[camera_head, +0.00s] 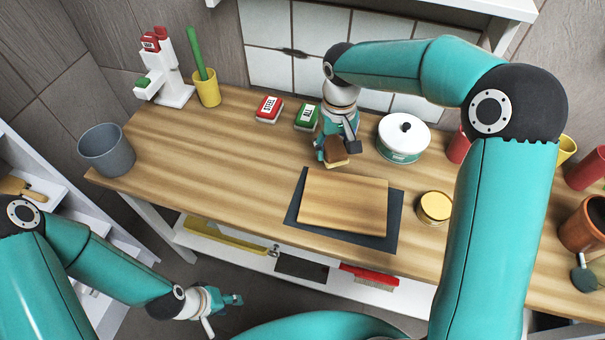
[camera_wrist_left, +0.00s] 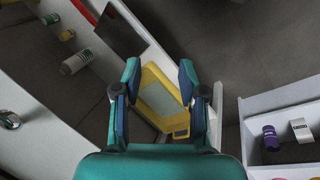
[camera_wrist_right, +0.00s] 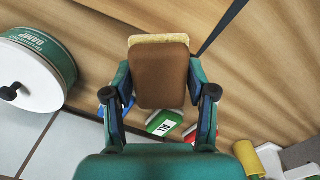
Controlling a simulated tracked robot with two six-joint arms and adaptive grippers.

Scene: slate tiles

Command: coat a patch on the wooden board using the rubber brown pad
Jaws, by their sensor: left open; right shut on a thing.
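The brown pad (camera_head: 335,146), with a pale yellowish underside, is held in my right gripper (camera_head: 331,152). It fills the space between the fingers in the right wrist view (camera_wrist_right: 160,78). The gripper is over the table just behind the wooden board (camera_head: 343,204), and the pad appears apart from it. The board lies flat on a dark mat (camera_head: 296,207), and its visible top looks plain. My left gripper (camera_head: 230,299) is open and empty, low in front of the table; its spread fingers show in the left wrist view (camera_wrist_left: 158,78).
A red block (camera_head: 268,109) and a green block (camera_head: 306,117) lie behind the board. A lidded white pot (camera_head: 403,138) stands right of the pad, and a gold-lidded tin (camera_head: 434,208) right of the mat. A grey bucket (camera_head: 106,150) stands far left. The table's left-middle is clear.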

